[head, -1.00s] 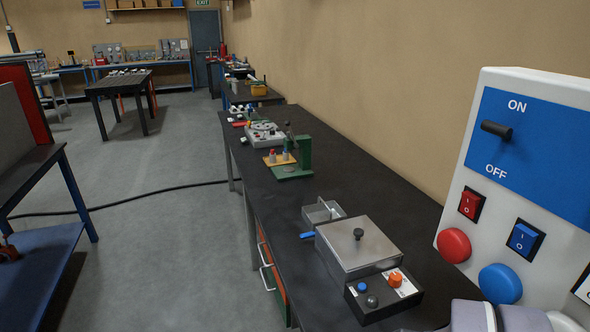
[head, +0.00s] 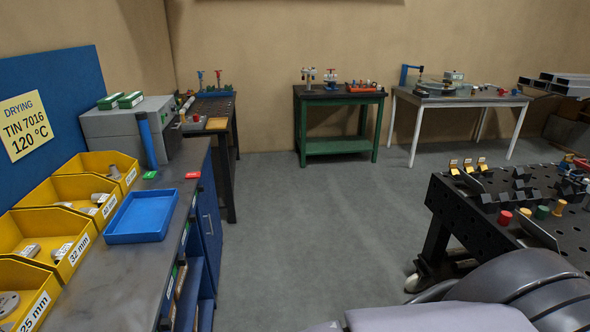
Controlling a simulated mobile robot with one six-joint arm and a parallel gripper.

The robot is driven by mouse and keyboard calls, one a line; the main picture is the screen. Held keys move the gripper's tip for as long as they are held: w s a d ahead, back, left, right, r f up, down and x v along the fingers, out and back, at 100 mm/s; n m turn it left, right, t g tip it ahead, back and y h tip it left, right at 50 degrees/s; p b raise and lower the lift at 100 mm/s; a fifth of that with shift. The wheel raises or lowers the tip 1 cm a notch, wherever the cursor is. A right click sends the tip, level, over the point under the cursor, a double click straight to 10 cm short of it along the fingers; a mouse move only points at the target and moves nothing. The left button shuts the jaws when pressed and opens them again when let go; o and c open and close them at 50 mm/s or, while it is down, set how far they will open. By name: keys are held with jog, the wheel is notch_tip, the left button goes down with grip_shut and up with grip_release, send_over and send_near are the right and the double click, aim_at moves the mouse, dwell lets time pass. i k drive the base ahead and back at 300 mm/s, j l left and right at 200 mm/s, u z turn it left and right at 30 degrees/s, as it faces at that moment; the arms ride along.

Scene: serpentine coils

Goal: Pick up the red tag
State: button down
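A small flat red piece (head: 193,175), which looks like the red tag, lies on the grey workbench (head: 120,260) at the left of the head view. It is near the bench's right edge, beyond the blue tray. A similar green piece (head: 150,174) lies to its left, near the foot of an upright blue cylinder (head: 147,140). My gripper is not in view. Only grey links of my arm show at the bottom right, well apart from the red piece.
A blue tray (head: 108,236) and yellow bins (head: 60,190) with metal parts take up much of the left bench. A grey box (head: 100,122) stands behind. A black perforated table (head: 470,215) with several parts stands at right. The grey floor (head: 300,210) between is clear.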

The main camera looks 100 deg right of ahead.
aim_at(194, 175)
jog(key=z, duration=2.55)
jog(key=i+l+u, duration=0.3)
jog(key=i+u, duration=0.15)
jog(key=i+l+u, duration=0.7)
jog(key=l+u, duration=0.15)
jog(key=l, duration=0.2)
jog(key=i+l+u, duration=0.2)
jog(key=l+u, duration=0.2)
jog(key=l, duration=0.3)
jog(key=i+l+u, duration=0.15)
jog(key=l+u, duration=0.3)
jog(key=l, duration=0.25)
jog(key=l+u, duration=0.45)
jog(key=l, duration=0.25)
jog(key=k+l+u, duration=0.15)
jog(key=l+u, duration=0.25)
jog(key=l, duration=0.35)
